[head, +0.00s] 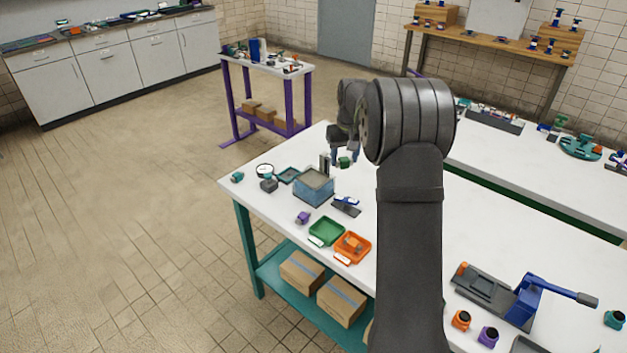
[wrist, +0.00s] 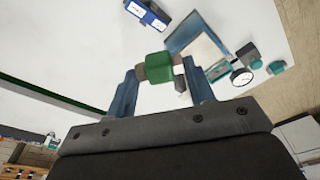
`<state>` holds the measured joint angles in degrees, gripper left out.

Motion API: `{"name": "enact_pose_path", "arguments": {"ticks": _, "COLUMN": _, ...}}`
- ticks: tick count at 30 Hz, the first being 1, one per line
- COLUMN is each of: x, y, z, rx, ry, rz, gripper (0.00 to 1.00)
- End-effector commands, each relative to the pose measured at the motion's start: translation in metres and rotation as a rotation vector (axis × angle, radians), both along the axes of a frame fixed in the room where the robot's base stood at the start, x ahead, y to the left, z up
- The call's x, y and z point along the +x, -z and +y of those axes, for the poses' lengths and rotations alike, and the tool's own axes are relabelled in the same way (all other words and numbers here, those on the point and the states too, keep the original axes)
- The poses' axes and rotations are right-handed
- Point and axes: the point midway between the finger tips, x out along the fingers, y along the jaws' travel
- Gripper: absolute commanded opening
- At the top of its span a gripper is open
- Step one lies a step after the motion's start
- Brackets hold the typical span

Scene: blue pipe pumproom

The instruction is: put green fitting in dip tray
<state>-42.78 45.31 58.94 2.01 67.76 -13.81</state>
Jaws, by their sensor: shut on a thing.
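My gripper (head: 343,156) is shut on the green fitting (wrist: 157,66), which sits between the two blue fingers in the wrist view, with grey ends showing. In the head view the green fitting (head: 344,162) hangs above the white bench, behind and right of a blue open-topped box (head: 313,190). That box also shows in the wrist view (wrist: 183,33). I cannot tell for sure which is the dip tray.
A round gauge (head: 265,170) and small fittings stand at the bench's left end. A blue and grey device (head: 346,206) lies right of the box, and a purple fitting (head: 303,218) in front of it. A blue-levered press (head: 525,298) stands at the front right.

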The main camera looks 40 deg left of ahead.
Motion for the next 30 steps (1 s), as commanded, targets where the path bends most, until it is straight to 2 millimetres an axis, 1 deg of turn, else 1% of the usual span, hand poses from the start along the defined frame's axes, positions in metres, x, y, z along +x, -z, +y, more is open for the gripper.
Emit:
{"name": "enact_pose_path", "arguments": {"ticks": 1, "x": 0.008, "y": -0.006, "z": -0.001, "rx": 0.003, "ry": 0.051, "rz": -0.004, "gripper": 0.23}}
{"name": "enact_pose_path", "arguments": {"ticks": 3, "x": 0.014, "y": -0.011, "z": -0.002, "rx": 0.004, "ry": 0.111, "rz": -0.004, "gripper": 0.23}}
{"name": "enact_pose_path", "arguments": {"ticks": 6, "x": 0.020, "y": -0.016, "z": -0.002, "rx": 0.005, "ry": 0.168, "rz": -0.005, "gripper": 0.23}}
{"name": "enact_pose_path", "arguments": {"ticks": 8, "x": 0.021, "y": -0.015, "z": 0.000, "rx": 0.005, "ry": 0.183, "rz": -0.005, "gripper": 0.23}}
{"name": "enact_pose_path", "arguments": {"ticks": 11, "x": 0.018, "y": -0.008, "z": 0.013, "rx": 0.004, "ry": 0.191, "rz": -0.005, "gripper": 0.23}}
{"name": "enact_pose_path", "arguments": {"ticks": 21, "x": -0.006, "y": 0.038, "z": 0.085, "rx": 0.004, "ry": 0.189, "rz": -0.004, "gripper": 0.23}}
{"name": "enact_pose_path", "arguments": {"ticks": 25, "x": -0.011, "y": 0.048, "z": 0.102, "rx": 0.006, "ry": 0.189, "rz": -0.005, "gripper": 0.23}}
{"name": "enact_pose_path", "arguments": {"ticks": 30, "x": -0.013, "y": 0.055, "z": 0.108, "rx": 0.005, "ry": 0.192, "rz": -0.004, "gripper": 0.23}}
